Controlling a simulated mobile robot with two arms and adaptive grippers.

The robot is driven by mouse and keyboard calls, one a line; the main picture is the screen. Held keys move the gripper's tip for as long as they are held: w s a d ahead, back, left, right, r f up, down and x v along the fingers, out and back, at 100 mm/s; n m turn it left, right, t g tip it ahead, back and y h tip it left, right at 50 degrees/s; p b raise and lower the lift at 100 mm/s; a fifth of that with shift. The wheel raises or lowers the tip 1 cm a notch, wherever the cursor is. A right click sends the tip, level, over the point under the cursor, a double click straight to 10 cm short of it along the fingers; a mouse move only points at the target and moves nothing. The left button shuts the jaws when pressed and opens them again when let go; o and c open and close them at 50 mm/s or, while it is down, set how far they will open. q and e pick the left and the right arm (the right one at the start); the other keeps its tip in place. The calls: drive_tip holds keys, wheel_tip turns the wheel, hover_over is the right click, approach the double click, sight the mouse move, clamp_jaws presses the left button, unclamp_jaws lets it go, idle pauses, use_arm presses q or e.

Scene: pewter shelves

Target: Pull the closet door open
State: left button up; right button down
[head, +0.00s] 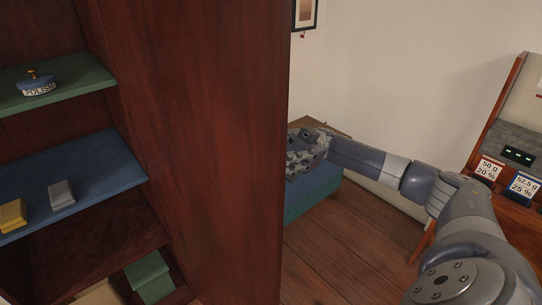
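The closet stands at the left, with its shelves in view. A tall dark red-brown wooden panel (200,130) rises beside the shelves; it looks like the closet door standing open, though I cannot rule out a side wall. No handle shows on its visible face. My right arm comes in from the right, and its gripper (303,152) is at the panel's right edge. The panel seems to hide part of the fingers, so I cannot tell whether they are open or touching it. My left gripper is not in view.
The green shelf (75,83) holds a blue polish tin (38,86). The blue shelf (95,165) holds a yellow block (12,215) and a grey block (61,194). A blue-green chest (318,190) stands behind my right gripper. Signs (488,169) are at the right. Wooden floor (345,255) is open between.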

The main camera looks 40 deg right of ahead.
drive_tip(key=c, duration=1.3)
unclamp_jaws()
drive_tip(key=v, duration=0.7)
drive_tip(key=shift+d, duration=0.25)
